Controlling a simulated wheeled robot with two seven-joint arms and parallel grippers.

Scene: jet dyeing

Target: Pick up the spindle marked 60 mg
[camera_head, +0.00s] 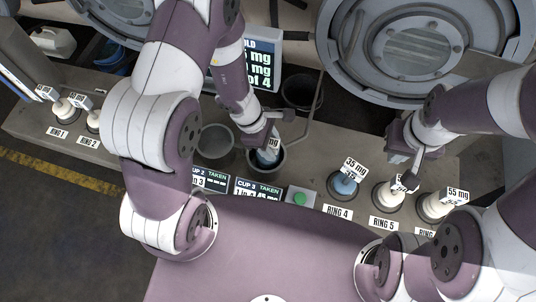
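My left gripper (268,139) points down over a dark cup (279,165) behind the counter signs. A pale blue spindle (267,157) with a partly hidden "mg" tag stands in that cup, right under the gripper; whether the fingers grip it is unclear. My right gripper (412,165) is just above the white spindle (386,194) at RING 5, whose tag is partly covered. Its finger gap is not clear. A blue spindle (344,185) tagged 35 mg stands at RING 4. A white spindle (434,206) tagged 55 mg stands to the right. No tag reads clearly as 60 mg.
Spindles with small tags stand at RING 1 (64,108) and RING 2 (93,120). A grey cup (215,142) is left of the dark cup. A green button (300,199) sits at the counter's front. A screen (262,62) and large round machine (420,45) stand behind.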

